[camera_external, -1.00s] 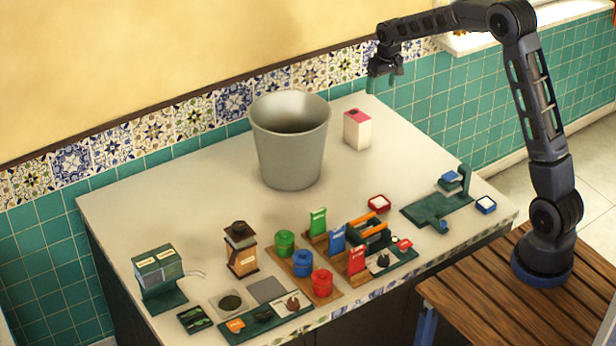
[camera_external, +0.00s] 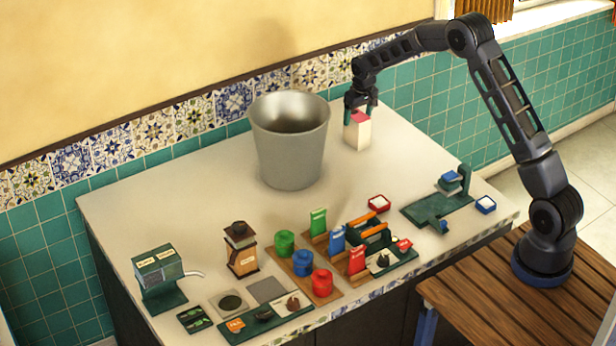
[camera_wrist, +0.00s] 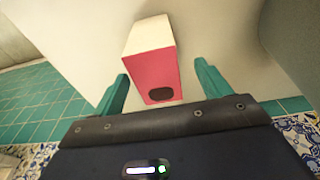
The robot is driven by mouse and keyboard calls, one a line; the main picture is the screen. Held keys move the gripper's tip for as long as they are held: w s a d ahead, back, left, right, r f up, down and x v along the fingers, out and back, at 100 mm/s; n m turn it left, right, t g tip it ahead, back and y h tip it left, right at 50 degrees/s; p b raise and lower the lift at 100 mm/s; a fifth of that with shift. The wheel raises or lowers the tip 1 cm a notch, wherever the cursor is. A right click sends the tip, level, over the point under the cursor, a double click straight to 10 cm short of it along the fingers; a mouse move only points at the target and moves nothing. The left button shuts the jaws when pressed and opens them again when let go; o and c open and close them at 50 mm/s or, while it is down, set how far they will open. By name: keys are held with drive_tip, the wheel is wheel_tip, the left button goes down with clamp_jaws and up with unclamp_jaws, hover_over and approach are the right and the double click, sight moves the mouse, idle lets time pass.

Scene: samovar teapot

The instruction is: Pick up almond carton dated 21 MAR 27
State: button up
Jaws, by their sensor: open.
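A white carton with a pink-red top (camera_external: 356,131) stands upright on the counter near the back wall, right of the bucket. In the wrist view the carton (camera_wrist: 150,62) shows its pink top with a dark oval spot, and a white side. No date can be read on it. My gripper (camera_external: 361,108) is just above the carton's top. In the wrist view its two teal fingers (camera_wrist: 160,88) are apart, one on each side of the near end of the carton. The gripper is open, and nothing is clamped. The carton's lower part is hidden in the wrist view.
A large grey metal bucket (camera_external: 289,150) stands close to the left of the carton. The tiled wall (camera_external: 400,95) is close behind. Colored canisters, a dispenser (camera_external: 159,272), a grinder (camera_external: 240,250) and small trays fill the front of the counter. Counter between carton and front items is clear.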

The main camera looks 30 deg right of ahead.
drive_tip(key=shift+w+d+f, duration=0.1)
drive_tip(key=shift+w+f, duration=0.1)
drive_tip(key=shift+f, duration=0.8)
drive_tip(key=shift+w+f, duration=0.2)
drive_tip(key=shift+f, duration=0.75)
drive_tip(key=shift+w+d+f, duration=0.1)
drive_tip(key=shift+w+f, duration=0.1)
drive_tip(key=shift+f, duration=0.8)
drive_tip(key=c, duration=1.2)
